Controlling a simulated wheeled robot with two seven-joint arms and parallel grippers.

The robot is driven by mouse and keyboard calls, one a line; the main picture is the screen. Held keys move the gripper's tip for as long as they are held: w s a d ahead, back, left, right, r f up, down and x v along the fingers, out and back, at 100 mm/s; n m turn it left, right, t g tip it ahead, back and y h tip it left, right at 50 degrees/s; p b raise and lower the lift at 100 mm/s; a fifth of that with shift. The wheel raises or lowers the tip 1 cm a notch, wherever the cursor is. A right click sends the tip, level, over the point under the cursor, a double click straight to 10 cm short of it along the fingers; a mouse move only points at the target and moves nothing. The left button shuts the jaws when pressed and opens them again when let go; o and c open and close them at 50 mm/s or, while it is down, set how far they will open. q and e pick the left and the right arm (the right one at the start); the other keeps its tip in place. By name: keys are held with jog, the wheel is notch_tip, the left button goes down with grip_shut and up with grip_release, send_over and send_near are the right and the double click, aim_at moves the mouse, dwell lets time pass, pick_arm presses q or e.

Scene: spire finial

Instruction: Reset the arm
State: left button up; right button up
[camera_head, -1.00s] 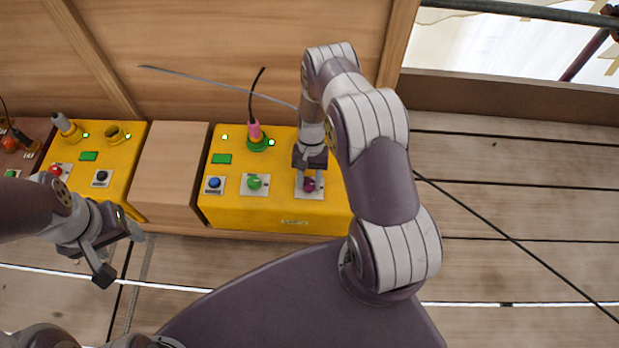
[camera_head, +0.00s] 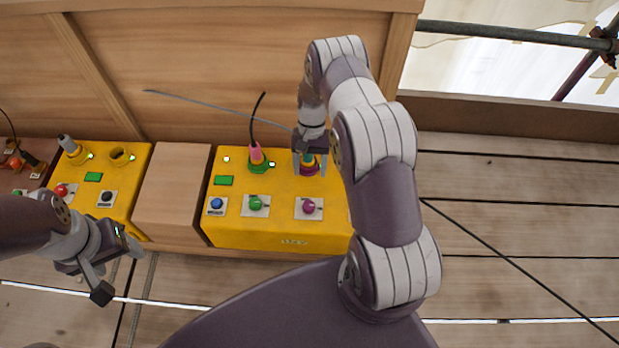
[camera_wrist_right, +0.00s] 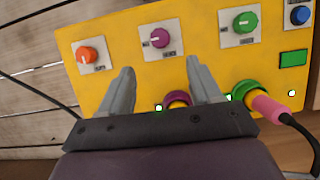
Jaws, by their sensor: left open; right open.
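My right gripper (camera_head: 310,170) is open above the yellow control box (camera_head: 270,236) near its back edge. Between its fingers is a purple-ringed socket (camera_head: 309,168); I cannot tell whether they touch it. In the right wrist view the open fingers (camera_wrist_right: 158,92) are on either side of the purple ring (camera_wrist_right: 176,99), partly hidden by the gripper body. A purple knob (camera_head: 309,207) and a green knob (camera_head: 256,203) sit at the box's front, with a blue button (camera_head: 216,204) left of them. My left gripper (camera_head: 118,272) is open and empty, in front of the left yellow box (camera_head: 126,170).
A pink plug with a black cable (camera_head: 256,153) stands in a green socket beside my right gripper. An orange knob (camera_wrist_right: 87,55) shows in the wrist view. A wooden block (camera_head: 172,190) separates the boxes. A plywood wall (camera_head: 220,70) rises behind.

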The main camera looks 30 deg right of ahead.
jog(key=shift+r, duration=0.25)
dwell(0.3)
